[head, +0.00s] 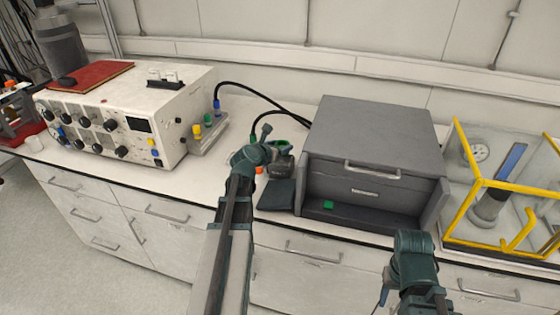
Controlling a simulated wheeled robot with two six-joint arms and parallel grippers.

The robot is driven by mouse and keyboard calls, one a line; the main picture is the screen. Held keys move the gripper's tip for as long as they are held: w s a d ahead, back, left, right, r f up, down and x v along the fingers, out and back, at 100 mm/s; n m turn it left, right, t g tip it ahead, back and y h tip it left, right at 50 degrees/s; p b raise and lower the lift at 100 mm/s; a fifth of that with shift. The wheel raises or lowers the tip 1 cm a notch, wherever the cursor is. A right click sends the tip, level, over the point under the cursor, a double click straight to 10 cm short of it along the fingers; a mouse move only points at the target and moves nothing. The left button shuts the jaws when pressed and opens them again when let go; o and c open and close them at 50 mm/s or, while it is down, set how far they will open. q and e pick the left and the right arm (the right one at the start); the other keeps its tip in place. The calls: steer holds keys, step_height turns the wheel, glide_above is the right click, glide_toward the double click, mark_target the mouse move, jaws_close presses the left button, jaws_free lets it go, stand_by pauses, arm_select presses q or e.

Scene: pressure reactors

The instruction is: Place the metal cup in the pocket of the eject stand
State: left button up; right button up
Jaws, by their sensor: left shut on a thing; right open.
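My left gripper (272,158) is over the counter, left of the grey cabinet, at a small dark stand with a green ring (288,146), which looks like the eject stand. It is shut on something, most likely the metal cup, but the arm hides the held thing. I cannot tell whether it is in the pocket, touching the stand or above it. A short grey knobbed rod (266,130) sticks up just behind the gripper. My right gripper (414,242) is open in front of the counter, below the cabinet's right side, with its fingertips largely hidden.
A grey cabinet (382,128) with a green block (328,204) in its low front opening stands right of the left gripper. A yellow-framed clear enclosure (509,188) is at far right. A white control box (130,115) and black cables stand left. A dark pad (275,195) lies in front.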

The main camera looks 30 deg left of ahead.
mark_target(280, 163)
arm_select(q)
steer(key=shift+f+b, duration=1.85)
steer(key=shift+f, duration=0.1)
steer(key=o, duration=1.5)
steer(key=shift+r, duration=0.25)
steer(key=p+v, duration=0.4)
steer(key=v, duration=0.8)
steer(key=shift+d+p, duration=0.1)
steer(key=shift+p, duration=0.25)
